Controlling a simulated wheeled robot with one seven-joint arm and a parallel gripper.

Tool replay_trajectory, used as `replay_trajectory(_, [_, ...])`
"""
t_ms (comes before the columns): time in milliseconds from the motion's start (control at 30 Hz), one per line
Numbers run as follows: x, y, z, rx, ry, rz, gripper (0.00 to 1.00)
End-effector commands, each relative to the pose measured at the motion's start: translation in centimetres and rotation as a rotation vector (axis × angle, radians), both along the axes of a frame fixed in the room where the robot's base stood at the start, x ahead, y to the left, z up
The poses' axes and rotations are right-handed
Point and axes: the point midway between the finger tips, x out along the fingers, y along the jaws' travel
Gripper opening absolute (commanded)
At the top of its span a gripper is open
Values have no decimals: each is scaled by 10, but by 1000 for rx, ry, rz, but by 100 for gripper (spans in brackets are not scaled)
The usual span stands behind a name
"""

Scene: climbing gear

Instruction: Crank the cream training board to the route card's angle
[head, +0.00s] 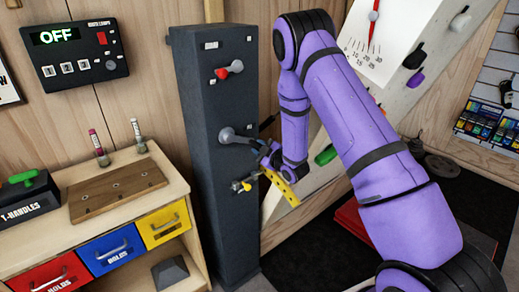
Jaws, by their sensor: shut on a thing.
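The cream training board (408,98) leans at the right with coloured holds on it. A white angle gauge (390,25) with a red needle (373,30) is at its upper part; the needle points down, near the higher numbers, but the exact reading is too small to tell. A dark grey column (212,90) carries a crank (232,136) with a grey hub at mid height. My gripper (260,147) is at the crank's outer end, shut on its handle, which is mostly hidden by the fingers. No legible route card shows; only a card edge (6,82) is at far left.
A red-knobbed lever (229,70) sits above the crank and a yellow-tipped fitting (242,186) below it. A wooden cabinet (188,235) stands left. A black box (75,54) reads OFF.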

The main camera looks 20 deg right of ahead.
Motion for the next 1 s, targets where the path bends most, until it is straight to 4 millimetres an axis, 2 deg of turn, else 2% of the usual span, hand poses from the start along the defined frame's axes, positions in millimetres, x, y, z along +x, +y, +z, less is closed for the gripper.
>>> replay_trajectory(33, [0, 1, -1, 2, 2, 3, 0])
replay_trajectory(67, [0, 1, -1, 2, 2, 3, 38])
replay_trajectory(133, [0, 1, -1, 2, 2, 3, 54])
replay_trajectory(167, [0, 1, -1, 2, 2, 3, 56])
replay_trajectory(433, [-1, 1, -1, 1, 3, 2, 56])
replay_trajectory(567, [-9, -2, -1, 1, 4, 2, 56])
replay_trajectory(1000, [-82, -28, 1, 2, 4, 1, 56])
